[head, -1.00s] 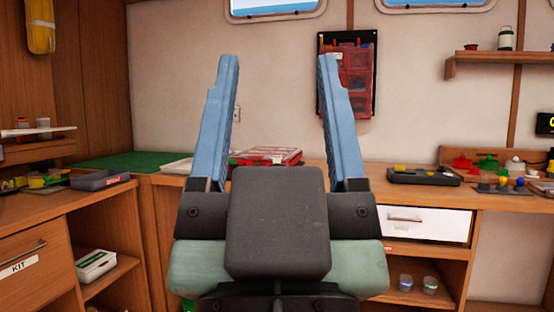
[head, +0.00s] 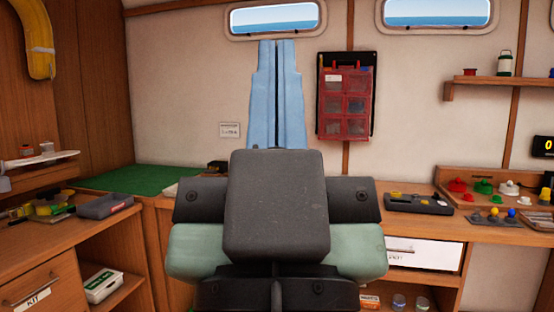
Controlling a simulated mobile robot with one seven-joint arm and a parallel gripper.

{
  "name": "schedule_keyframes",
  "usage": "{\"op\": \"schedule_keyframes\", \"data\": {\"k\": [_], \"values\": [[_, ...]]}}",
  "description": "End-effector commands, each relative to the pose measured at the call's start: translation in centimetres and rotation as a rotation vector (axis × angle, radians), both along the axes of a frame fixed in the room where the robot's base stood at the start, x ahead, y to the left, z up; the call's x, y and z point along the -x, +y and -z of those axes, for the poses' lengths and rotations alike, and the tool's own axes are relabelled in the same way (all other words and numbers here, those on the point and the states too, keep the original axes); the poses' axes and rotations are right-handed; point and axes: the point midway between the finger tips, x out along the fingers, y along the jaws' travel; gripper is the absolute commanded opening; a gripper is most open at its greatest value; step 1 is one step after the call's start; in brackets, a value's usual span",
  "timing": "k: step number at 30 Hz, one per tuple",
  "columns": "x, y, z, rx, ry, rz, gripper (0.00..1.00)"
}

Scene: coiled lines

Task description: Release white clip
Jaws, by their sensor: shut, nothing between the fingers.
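My gripper (head: 278,48) stands upright in the middle of the head view. Its two blue fingers are pressed together along their length, with nothing seen between them. No white clip can be made out for certain. A small white piece (head: 508,188) sits beside red pieces (head: 457,185) and green pieces (head: 484,187) on a wooden rack (head: 436,173) at the right. It is too small to tell whether it is a clip. My gripper is well to the left of this rack and apart from it. My gripper hides the middle of the counter.
A dark tray (head: 418,204) lies on the right counter, left of the rack. A red organizer (head: 345,105) hangs on the back wall. A green mat (head: 140,178) covers the left corner. A grey tray (head: 104,206) sits at the left. A shelf (head: 500,85) juts out at upper right.

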Motion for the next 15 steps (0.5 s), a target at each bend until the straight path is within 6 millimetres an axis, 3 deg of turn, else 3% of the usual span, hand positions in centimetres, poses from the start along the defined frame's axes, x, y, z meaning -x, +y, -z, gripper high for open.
{"op": "schedule_keyframes", "data": {"k": [1,15], "values": [[0.0,0.0,-3.7,0.0,0.0,0.0,0.0],[0.0,0.1,-19.2,0.0,0.0,-0.001,0.0]]}}
